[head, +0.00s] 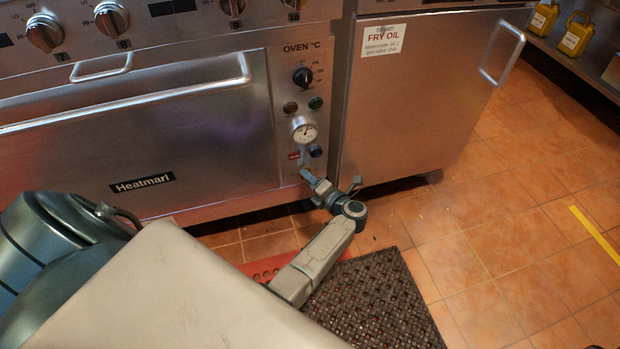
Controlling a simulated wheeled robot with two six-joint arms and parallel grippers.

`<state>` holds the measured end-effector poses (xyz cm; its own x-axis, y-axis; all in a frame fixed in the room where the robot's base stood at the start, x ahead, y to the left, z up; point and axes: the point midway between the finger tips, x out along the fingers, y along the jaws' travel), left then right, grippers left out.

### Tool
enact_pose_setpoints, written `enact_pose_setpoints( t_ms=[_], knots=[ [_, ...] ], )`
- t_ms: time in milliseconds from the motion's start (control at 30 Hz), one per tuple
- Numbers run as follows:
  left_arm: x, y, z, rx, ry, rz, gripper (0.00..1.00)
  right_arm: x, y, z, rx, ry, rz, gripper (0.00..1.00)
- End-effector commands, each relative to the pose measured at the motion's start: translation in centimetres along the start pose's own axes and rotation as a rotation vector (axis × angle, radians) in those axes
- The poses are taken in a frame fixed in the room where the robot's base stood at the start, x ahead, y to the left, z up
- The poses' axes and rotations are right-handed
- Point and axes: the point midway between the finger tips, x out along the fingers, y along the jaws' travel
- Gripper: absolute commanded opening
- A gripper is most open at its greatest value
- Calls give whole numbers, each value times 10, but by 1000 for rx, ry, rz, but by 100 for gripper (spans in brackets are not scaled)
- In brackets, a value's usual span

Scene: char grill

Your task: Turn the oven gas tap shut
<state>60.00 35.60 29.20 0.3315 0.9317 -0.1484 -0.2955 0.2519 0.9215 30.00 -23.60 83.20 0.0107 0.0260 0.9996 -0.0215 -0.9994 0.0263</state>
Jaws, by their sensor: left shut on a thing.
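The oven's control panel (288,115) is on the right end of the oven front. My left gripper (306,173) is at the foot of this panel, below a small red label (294,155) and a dark blue button (315,150). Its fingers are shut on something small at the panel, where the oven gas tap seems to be. The tap is hidden by the fingers, so I cannot tell its angle. My right gripper is not in view.
A black dial (302,77), a red and a green lamp, and a round gauge (304,131) sit above the gripper. A steel fryer cabinet (410,120) stands close on the right. A dark mat (375,305) lies on the tiled floor, which is open at right.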

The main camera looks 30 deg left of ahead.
Motion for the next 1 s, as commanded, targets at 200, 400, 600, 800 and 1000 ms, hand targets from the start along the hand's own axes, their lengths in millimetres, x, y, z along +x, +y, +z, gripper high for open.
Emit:
enact_pose_setpoints(
  t_ms=[200,400,600,800,1000],
  knots=[
    [0,-3,0,168,-1,67,11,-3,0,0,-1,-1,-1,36],
    [0,-4,0,281,-1,114,11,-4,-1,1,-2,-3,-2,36],
    [0,-4,-1,350,0,143,11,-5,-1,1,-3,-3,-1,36],
    [0,-4,-1,379,-1,156,11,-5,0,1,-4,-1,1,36],
    [0,-4,-1,384,-1,157,11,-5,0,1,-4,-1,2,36]
  ],
)
